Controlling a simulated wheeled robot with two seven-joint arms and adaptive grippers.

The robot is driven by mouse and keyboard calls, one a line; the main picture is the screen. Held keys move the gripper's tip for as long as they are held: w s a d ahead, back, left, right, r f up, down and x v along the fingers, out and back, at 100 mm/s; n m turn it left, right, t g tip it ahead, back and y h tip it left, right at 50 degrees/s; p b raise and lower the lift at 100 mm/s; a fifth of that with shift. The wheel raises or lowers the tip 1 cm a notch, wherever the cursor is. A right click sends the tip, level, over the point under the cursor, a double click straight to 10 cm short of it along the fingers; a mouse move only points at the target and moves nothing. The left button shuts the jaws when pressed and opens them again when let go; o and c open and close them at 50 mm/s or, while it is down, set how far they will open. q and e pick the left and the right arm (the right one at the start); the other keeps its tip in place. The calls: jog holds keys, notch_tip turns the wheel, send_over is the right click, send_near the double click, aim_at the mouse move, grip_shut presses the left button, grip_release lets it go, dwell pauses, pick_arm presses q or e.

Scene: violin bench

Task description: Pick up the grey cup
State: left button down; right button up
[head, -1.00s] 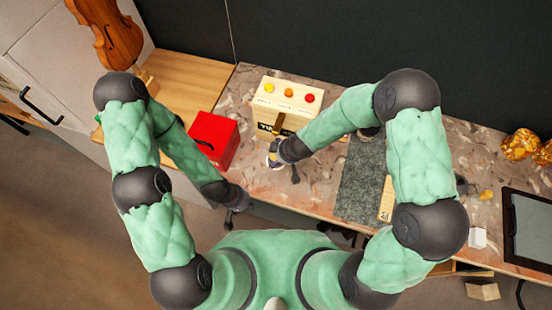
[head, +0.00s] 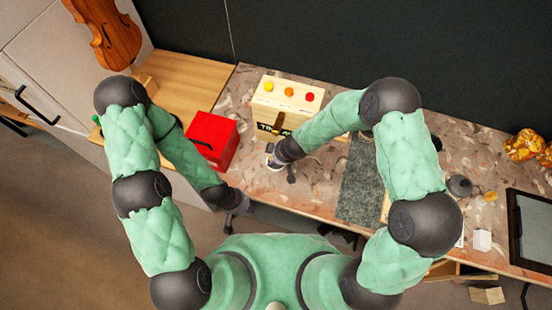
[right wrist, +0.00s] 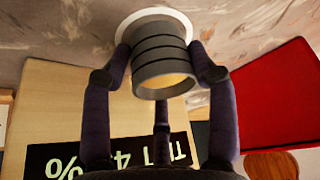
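The grey cup (right wrist: 160,48) is in the right wrist view, with dark ribbed walls and an orange-yellow inside. Its base is toward a round white saucer (right wrist: 126,28); I cannot tell whether they touch. My right gripper (right wrist: 161,68) has its dark fingers around the cup, bent inward, with two tips against opposite sides. The third finger is below the rim. In the head view, my right gripper (head: 281,169) is low over the bench, and its hand mostly hides the cup. My left gripper (head: 232,212) is at the bench's front edge, apart from the cup; its fingers are too small to read.
A cream box (head: 290,97) with coloured buttons and a black display stands just behind the right gripper. A red box (head: 211,140) stands to the left. A grey mat (head: 360,187) lies to the right. A violin (head: 112,40) is at the back left.

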jog(key=shift+c, duration=0.7)
jog(key=shift+r, duration=0.15)
jog(key=shift+r+p, duration=0.5)
jog(key=shift+p, duration=0.2)
jog(key=shift+r, duration=0.1)
